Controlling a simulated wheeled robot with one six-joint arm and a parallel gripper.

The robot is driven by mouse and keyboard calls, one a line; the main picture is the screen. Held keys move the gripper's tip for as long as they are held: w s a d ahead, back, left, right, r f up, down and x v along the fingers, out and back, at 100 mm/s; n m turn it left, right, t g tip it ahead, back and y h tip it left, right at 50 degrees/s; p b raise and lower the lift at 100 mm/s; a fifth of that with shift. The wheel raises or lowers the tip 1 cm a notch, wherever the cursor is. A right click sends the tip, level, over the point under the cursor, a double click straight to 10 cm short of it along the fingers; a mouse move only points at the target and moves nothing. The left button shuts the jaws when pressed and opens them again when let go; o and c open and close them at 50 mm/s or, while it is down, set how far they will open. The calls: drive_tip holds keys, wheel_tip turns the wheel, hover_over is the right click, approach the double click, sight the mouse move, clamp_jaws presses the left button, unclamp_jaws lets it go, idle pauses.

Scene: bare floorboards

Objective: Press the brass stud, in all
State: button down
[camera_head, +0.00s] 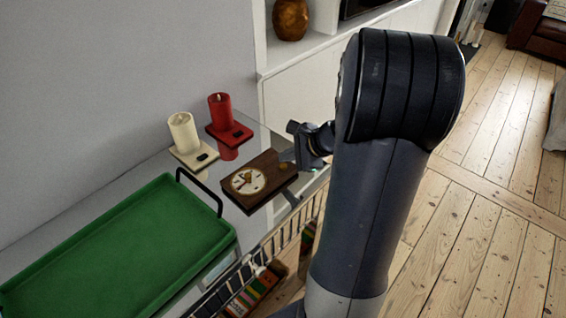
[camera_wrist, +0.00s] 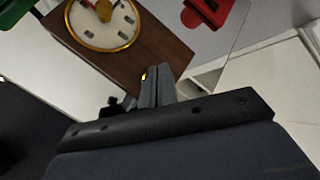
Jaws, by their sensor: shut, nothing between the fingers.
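A dark wooden box (camera_head: 270,172) lies on the glass shelf and carries a round cream dial (camera_head: 247,181) with dark marks. A small brass stud (camera_head: 283,166) sits on its top near the right end. My gripper (camera_head: 291,158) is shut and empty, with its tip close to the stud. In the wrist view the box (camera_wrist: 150,48) and dial (camera_wrist: 103,38) show beyond my gripper (camera_wrist: 158,78). A bit of the stud (camera_wrist: 144,76) peeks out beside the fingertips, which partly hide it. I cannot tell whether they touch.
A green tray (camera_head: 120,250) with a black handle fills the left of the shelf. A cream candle (camera_head: 183,132) and a red candle (camera_head: 220,111) stand on bases behind the box. A wire rack (camera_head: 262,262) with books hangs below the front edge.

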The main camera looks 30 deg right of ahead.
drive_tip(key=shift+r, duration=0.1)
wheel_tip(320, 180, up, 5)
drive_tip(key=p, duration=0.4)
idle(0.3)
idle(0.8)
